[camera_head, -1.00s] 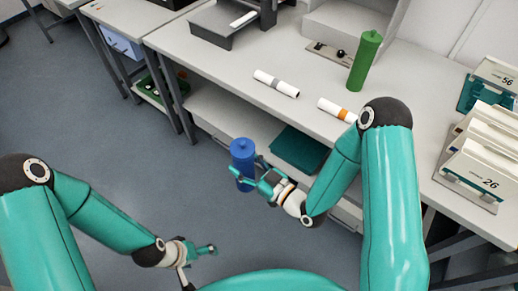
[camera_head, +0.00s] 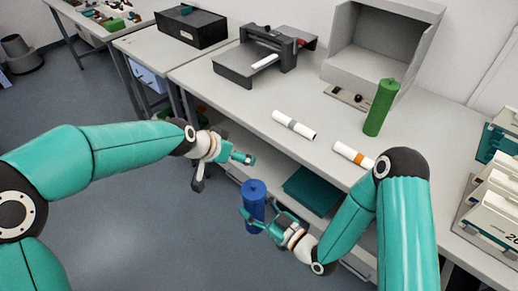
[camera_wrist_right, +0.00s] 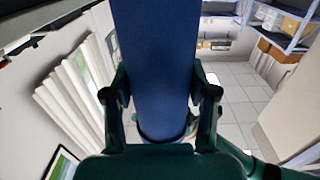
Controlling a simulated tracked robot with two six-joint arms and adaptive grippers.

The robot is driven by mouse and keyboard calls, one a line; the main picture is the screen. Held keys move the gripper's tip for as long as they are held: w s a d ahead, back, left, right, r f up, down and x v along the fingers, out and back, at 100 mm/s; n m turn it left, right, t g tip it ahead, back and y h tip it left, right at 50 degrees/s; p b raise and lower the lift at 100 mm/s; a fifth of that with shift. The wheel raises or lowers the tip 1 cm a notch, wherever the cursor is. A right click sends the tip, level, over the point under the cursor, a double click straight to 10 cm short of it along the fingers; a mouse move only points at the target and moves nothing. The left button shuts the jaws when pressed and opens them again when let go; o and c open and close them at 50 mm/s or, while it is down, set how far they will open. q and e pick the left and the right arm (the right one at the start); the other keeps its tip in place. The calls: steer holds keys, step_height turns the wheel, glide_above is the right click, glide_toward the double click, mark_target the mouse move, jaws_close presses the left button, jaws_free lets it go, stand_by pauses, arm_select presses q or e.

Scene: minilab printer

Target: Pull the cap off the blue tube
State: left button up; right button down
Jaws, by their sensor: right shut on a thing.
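The blue tube (camera_head: 256,211) stands about upright in the air in front of the bench. Its blue cap (camera_head: 254,187) is on its top end. My right gripper (camera_head: 262,217) is shut on the tube below the cap. In the right wrist view the tube (camera_wrist_right: 156,65) fills the space between the two fingers (camera_wrist_right: 160,95). My left gripper (camera_head: 245,158) is up and to the left of the cap, apart from it, near the bench's front. Its fingers show too small and overlapped to tell whether they are open.
The bench (camera_head: 310,95) carries a green tube (camera_head: 381,107), two white tubes (camera_head: 294,125) (camera_head: 353,155), a dark grey machine (camera_head: 250,65) and an open grey box (camera_head: 375,50). White racks (camera_head: 495,200) stand at the right. Open floor lies below the blue tube.

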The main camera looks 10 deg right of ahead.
arm_select(q)
steer(key=s+d+r+m+g+y, duration=0.1)
steer(key=s+d+r+m+g, duration=0.25)
steer(key=d+m, duration=0.45)
steer(key=m+g+y, duration=0.2)
steer(key=m+y, duration=0.3)
steer(key=m, duration=0.8)
glide_toward(259, 187)
step_height(259, 187, down, 9)
steer(key=shift+a+r, duration=0.15)
jaws_close()
